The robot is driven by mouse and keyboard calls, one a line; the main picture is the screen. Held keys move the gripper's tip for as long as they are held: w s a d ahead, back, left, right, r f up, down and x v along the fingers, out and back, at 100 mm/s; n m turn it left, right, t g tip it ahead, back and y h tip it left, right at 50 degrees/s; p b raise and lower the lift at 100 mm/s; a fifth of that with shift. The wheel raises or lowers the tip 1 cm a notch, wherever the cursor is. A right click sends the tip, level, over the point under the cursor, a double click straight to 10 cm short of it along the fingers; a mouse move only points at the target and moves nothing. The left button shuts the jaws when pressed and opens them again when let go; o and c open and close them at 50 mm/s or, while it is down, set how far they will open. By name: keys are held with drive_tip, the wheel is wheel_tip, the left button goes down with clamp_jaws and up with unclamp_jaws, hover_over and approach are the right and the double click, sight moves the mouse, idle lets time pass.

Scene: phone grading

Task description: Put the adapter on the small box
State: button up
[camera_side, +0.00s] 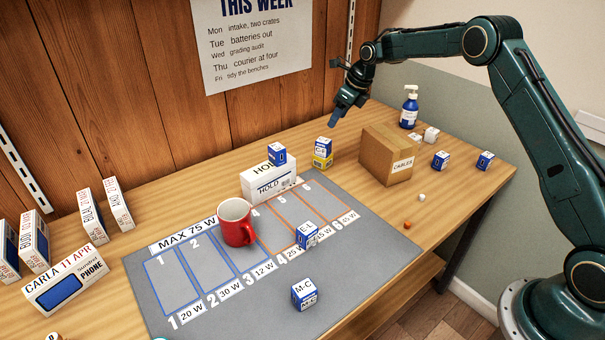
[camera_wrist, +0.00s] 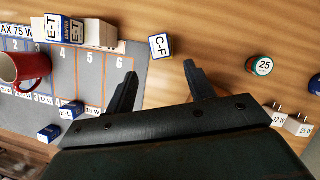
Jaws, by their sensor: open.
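Two white adapters with metal prongs lie on the wood in the wrist view (camera_wrist: 279,116), and white blocks that look like them show behind the cables carton in the side view (camera_side: 431,134). A small blue-and-white box marked C-F (camera_side: 323,146) stands on a yellow box (camera_side: 322,162); the C-F box also shows in the wrist view (camera_wrist: 159,46). Other small blue boxes are E-T (camera_side: 277,154) on the HOLD box, E-L (camera_side: 307,235) and M-C (camera_side: 304,292). My gripper (camera_side: 335,118) is open and empty, above the C-F box, which lies just beyond its fingertips (camera_wrist: 160,69).
A red mug (camera_side: 236,224) stands on the numbered grey mat (camera_side: 375,270). The HOLD box (camera_side: 262,187) is at its back edge. Two more blue boxes (camera_side: 441,160) stand at right.

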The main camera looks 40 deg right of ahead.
drive_tip(key=s+a+r+n+h, duration=0.1)
drive_tip(key=s+a+r+n, duration=0.3)
drive_tip(key=s+r+n, duration=0.5)
drive_tip(key=s+a+r+n, duration=0.5)
drive_tip(key=s+r+n, duration=0.1)
drive_tip(key=s+r, duration=0.5)
drive_tip(key=s+a+f+n, duration=0.1)
drive_tip(key=s+n, duration=0.7)
drive_tip(key=s, duration=0.5)
drive_tip(key=s+a+f+n+t, duration=0.1)
drive_tip(key=s+f+n, duration=0.1)
drive_tip(key=s+n, duration=0.6)
drive_tip(key=s, duration=0.6)
drive_tip(key=shift+a+f+n+t+h, duration=0.2)
drive_tip(key=shift+a+n+t+h, duration=0.1)
drive_tip(key=shift+a+h, duration=0.1)
